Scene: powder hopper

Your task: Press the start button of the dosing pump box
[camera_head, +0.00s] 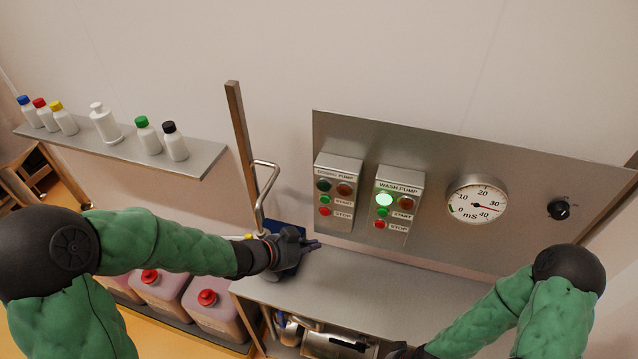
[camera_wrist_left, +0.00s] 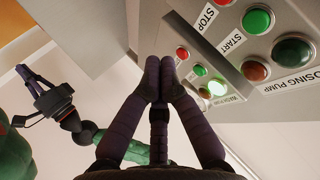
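The dosing pump box (camera_head: 338,190) is a grey metal box on the wall panel. Its green start button (camera_head: 325,199) sits above a red stop button (camera_head: 325,211), under a dark green lamp and an orange-red lamp. In the left wrist view the start button (camera_wrist_left: 257,19) is at the upper right, beside the stop button (camera_wrist_left: 221,3). My left gripper (camera_head: 314,244) is below the box, apart from it. Its fingertips (camera_wrist_left: 158,72) are together with nothing between them. My right gripper (camera_head: 405,352) is mostly cut off at the bottom; it shows small in the wrist view (camera_wrist_left: 32,78).
The wash pump box (camera_head: 398,205), with a lit green lamp, stands right of the dosing pump box. A round gauge (camera_head: 477,199) and black knob (camera_head: 560,210) are farther right. A metal bench (camera_head: 350,285) lies below, and a bent pipe (camera_head: 264,190) and post (camera_head: 240,140) stand left.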

